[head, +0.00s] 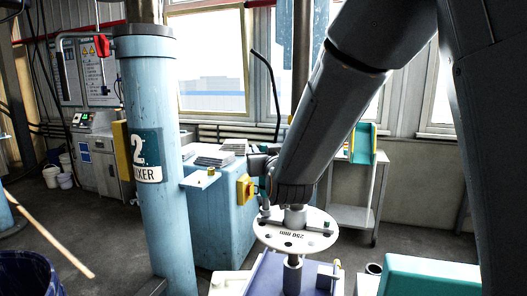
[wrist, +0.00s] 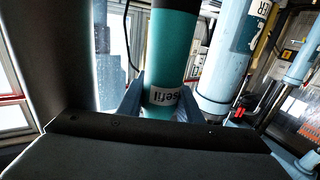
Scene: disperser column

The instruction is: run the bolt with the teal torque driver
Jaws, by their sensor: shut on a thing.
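The driver's tip is not clear in either view. A small pale bracket (head: 200,180) juts from the blue column (head: 155,170), with a small brass-coloured piece (head: 211,172) on it. I cannot tell whether that piece is the bolt.
A white round plate (head: 270,238) marked 250 mm sits on a shaft in the foreground. A yellow box (head: 245,188) is on the blue cabinet (head: 222,225). A grey cart (head: 352,190) stands behind. A teal block (head: 430,275) is at lower right.

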